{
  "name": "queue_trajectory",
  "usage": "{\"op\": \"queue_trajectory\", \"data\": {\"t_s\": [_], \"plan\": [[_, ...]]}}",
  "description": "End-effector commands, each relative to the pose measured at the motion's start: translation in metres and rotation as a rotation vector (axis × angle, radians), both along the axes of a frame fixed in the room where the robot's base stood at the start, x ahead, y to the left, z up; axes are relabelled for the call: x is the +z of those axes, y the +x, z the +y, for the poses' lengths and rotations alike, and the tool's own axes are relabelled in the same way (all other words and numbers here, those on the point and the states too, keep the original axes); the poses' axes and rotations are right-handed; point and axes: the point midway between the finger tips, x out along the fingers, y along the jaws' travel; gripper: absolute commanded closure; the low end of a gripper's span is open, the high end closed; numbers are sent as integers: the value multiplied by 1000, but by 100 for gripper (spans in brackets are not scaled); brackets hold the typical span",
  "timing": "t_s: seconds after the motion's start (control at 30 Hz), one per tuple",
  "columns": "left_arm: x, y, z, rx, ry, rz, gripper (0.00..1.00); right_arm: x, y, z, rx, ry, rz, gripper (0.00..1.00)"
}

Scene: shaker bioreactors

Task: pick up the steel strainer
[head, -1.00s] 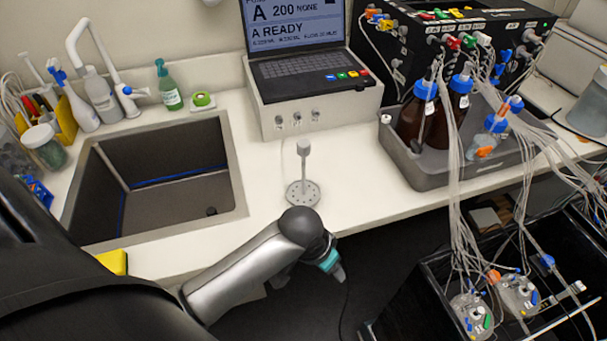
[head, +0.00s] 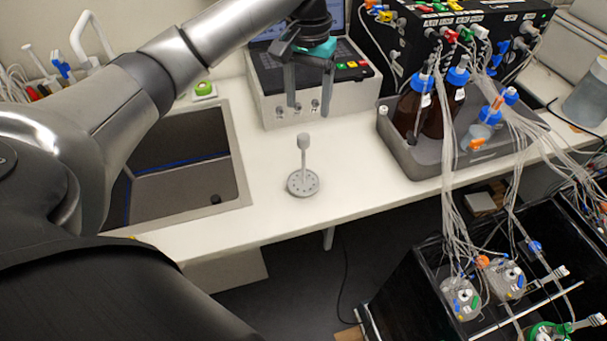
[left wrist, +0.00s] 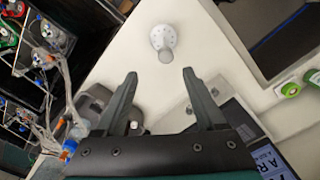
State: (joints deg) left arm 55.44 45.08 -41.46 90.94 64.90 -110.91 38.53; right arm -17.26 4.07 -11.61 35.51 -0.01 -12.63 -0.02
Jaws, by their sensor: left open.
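The steel strainer (head: 303,184) stands upright on the white counter, right of the sink, with its perforated disc down and a thin stem ending in a wider knob on top. In the left wrist view the strainer (left wrist: 164,40) shows from above, beyond the fingertips and between their lines. My left gripper (head: 308,112) is open and empty, pointing down in front of the laptop and its box. It is above and behind the strainer, apart from it. In the left wrist view both fingers (left wrist: 160,75) are spread wide. My right gripper is not in view.
The sink (head: 185,160) lies left of the strainer. A grey tray (head: 420,170) with brown bottles stands to the right, with many loose tubes over its edge. The control box with the laptop (head: 350,95) is behind. The counter around the strainer is clear.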

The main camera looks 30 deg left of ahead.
Motion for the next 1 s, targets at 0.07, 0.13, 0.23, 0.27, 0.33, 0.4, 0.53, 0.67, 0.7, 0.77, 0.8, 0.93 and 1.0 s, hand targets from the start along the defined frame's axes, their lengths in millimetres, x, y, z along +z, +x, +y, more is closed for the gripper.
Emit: {"op": "queue_trajectory", "data": {"t_s": [0.07,0.13,0.23,0.27,0.33,0.4,0.53,0.67,0.7,0.77,0.8,0.93,1.0], "plan": [[-2,0,3,12,0,5,28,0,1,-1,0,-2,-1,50],[-12,0,3,13,1,8,28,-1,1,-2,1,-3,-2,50],[-34,-1,3,12,0,9,28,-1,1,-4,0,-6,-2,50],[-40,-1,3,12,0,9,28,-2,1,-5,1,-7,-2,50],[-56,0,3,12,0,8,28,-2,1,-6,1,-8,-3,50],[-69,0,3,11,0,7,28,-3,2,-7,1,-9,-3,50],[-88,1,3,11,-1,4,28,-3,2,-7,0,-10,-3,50],[-96,1,3,10,0,3,28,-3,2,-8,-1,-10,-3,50],[-98,1,4,10,0,3,28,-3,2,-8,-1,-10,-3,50],[-103,0,5,11,0,4,28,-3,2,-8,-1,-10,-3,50],[-108,1,6,11,0,5,28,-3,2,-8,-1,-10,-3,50],[-128,1,12,12,0,5,28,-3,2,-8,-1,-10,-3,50],[-138,1,11,9,-1,5,28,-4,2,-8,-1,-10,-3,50]]}}
